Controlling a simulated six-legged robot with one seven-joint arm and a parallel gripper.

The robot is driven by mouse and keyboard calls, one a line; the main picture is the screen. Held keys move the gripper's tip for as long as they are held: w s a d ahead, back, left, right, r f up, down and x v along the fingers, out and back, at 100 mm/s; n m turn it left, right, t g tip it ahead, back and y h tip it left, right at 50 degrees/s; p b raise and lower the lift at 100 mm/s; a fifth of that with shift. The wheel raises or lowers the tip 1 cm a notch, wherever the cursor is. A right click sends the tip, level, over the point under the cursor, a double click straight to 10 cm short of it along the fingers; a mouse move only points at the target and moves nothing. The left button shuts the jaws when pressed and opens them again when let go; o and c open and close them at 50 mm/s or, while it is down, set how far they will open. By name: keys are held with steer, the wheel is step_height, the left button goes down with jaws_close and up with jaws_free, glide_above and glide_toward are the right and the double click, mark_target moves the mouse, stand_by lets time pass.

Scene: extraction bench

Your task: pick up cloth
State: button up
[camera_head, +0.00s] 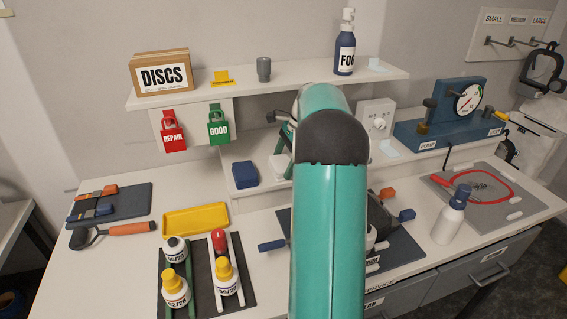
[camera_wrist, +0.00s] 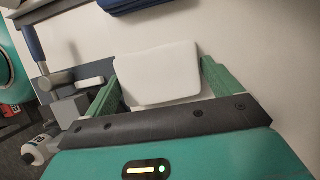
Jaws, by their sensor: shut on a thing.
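A white folded cloth (camera_wrist: 158,72) sits between the two green fingers of my gripper (camera_wrist: 160,76) in the wrist view. The fingers are shut on its left and right sides. In the head view the white cloth (camera_head: 279,168) shows in part, just left of my arm, at the lower shelf under the wall shelf. My arm hides most of my gripper there. A dark blue folded piece (camera_head: 244,174) lies just left of the white cloth. It also shows at the top of the wrist view (camera_wrist: 140,4).
A yellow tray (camera_head: 196,219) and a dark rack (camera_head: 246,285) with several bottles stand at the front left. A white bottle (camera_head: 450,215) stands at the right. The wall shelf (camera_head: 290,88) overhangs.

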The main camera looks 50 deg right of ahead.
step_height(320, 180, up, 3)
steer(key=shift+f, duration=0.1)
steer(key=s+r, duration=0.1)
steer(key=s+a+r, duration=0.1)
steer(key=r, duration=0.1)
steer(key=s+r, duration=0.2)
steer(key=shift+a+r, duration=0.25)
steer(key=s+a+r, duration=0.3)
steer(key=s+r, duration=0.1)
steer(key=s, duration=0.5)
steer(key=shift+r, duration=0.3)
steer(key=shift+s, duration=0.15)
steer(key=shift+o, duration=1.3)
steer(key=shift+c, duration=0.8)
